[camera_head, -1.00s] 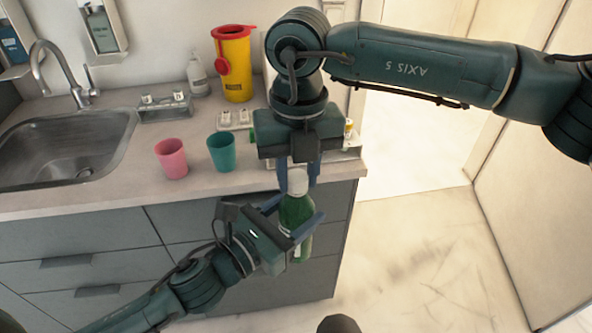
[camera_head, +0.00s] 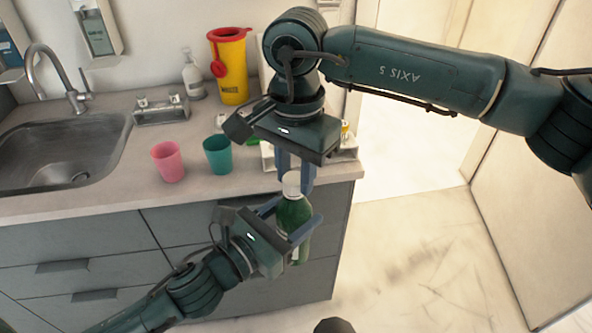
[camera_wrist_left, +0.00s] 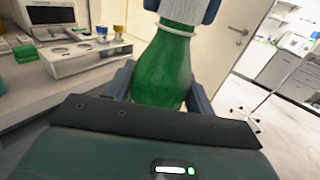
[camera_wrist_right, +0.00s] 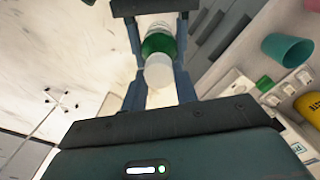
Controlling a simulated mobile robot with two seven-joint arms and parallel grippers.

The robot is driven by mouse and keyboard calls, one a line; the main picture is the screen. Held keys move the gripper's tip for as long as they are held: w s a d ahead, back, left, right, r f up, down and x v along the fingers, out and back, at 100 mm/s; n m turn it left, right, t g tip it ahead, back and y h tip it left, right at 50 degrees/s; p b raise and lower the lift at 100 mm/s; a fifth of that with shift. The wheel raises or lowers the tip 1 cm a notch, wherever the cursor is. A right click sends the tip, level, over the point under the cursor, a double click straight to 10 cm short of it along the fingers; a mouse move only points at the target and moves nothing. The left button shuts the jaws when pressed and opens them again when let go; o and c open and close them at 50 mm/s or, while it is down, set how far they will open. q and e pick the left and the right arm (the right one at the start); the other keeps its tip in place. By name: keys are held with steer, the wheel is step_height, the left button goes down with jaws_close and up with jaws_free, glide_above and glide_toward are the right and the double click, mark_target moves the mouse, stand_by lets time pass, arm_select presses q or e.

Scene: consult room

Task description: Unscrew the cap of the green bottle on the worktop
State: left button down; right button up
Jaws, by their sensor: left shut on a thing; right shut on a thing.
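The green bottle (camera_head: 293,218) with its white cap (camera_head: 291,184) is held roughly upright in the air in front of the worktop (camera_head: 90,207). My left gripper (camera_head: 292,226) is shut around the bottle's body from the left. In the left wrist view the green bottle (camera_wrist_left: 165,66) sits between the fingers. My right gripper (camera_head: 294,178) is above it, pointing down, with its fingers at the cap. In the right wrist view the white cap (camera_wrist_right: 158,71) is between the two fingers, the green bottle (camera_wrist_right: 159,42) beyond it. Whether the cap is loose on the neck cannot be seen.
A pink cup (camera_head: 168,161) and a teal cup (camera_head: 218,154) stand near the worktop's front edge. The sink (camera_head: 65,150) is at left. Open floor lies right.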

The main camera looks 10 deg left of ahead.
steer(key=n, duration=0.7)
steer(key=shift+w+a+r, duration=0.1)
steer(key=shift+w+a, duration=0.05)
steer(key=shift+a, duration=0.05)
steer(key=n, duration=0.7)
steer(key=shift+a, duration=0.1)
steer(key=shift+r, duration=0.2)
steer(key=shift+r, duration=0.95)
